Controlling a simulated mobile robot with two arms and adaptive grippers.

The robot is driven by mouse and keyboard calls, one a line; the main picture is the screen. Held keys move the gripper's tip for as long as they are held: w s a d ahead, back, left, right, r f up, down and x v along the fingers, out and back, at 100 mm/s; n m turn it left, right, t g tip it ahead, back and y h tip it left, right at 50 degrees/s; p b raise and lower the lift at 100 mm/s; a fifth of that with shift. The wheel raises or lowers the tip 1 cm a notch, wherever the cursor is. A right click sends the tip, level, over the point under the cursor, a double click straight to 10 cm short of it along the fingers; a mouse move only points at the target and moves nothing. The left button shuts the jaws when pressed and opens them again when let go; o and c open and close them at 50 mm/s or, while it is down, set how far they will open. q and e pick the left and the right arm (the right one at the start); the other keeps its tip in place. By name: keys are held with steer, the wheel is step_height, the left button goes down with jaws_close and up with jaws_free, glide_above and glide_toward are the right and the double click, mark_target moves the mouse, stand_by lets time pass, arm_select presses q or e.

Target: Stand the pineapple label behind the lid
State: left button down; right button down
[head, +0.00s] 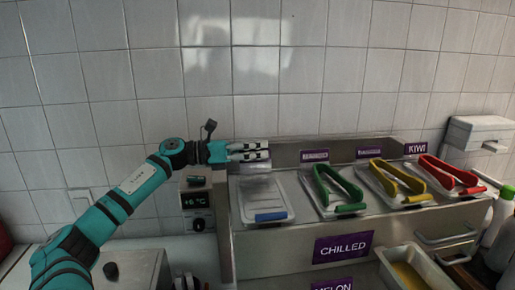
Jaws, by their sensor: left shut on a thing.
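My left gripper (255,152) reaches in from the left and is shut at the back of the topping station, above and behind the leftmost lid. The thing between its fingers is mostly hidden; by its place it appears to be the pineapple label, but I cannot read its face. The leftmost lid (258,190) is clear and grey, with a blue bar (271,216) at its front edge. No standing label shows behind it.
Lids to the right carry green tongs (326,190), yellow tongs (391,177) and red tongs (449,176). Purple labels stand behind them, one a kiwi label (416,148). A steel tray (407,268) and bottles are front right.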

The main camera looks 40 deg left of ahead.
arm_select(q)
steer(key=shift+f+b, duration=0.25)
steer(key=shift+b, duration=0.05)
steer(key=c, duration=1.4)
jaws_free()
steer(key=shift+r+p, duration=0.55)
steer(key=shift+p, duration=0.05)
steer(key=shift+s+a+f+b, duration=0.65)
steer(key=shift+s+a+b, duration=0.15)
steer(key=shift+b, duration=0.45)
steer(key=b+v, duration=0.1)
steer(key=v, duration=0.2)
steer(key=b+v, duration=0.1)
steer(key=v, duration=0.2)
steer(key=b+v, duration=0.1)
steer(key=v, duration=0.2)
steer(key=shift+r+b, duration=0.3)
steer(key=shift+b, duration=0.05)
steer(key=shift+s+a, duration=0.2)
steer(key=shift+s, duration=0.15)
steer(key=shift+r, duration=0.1)
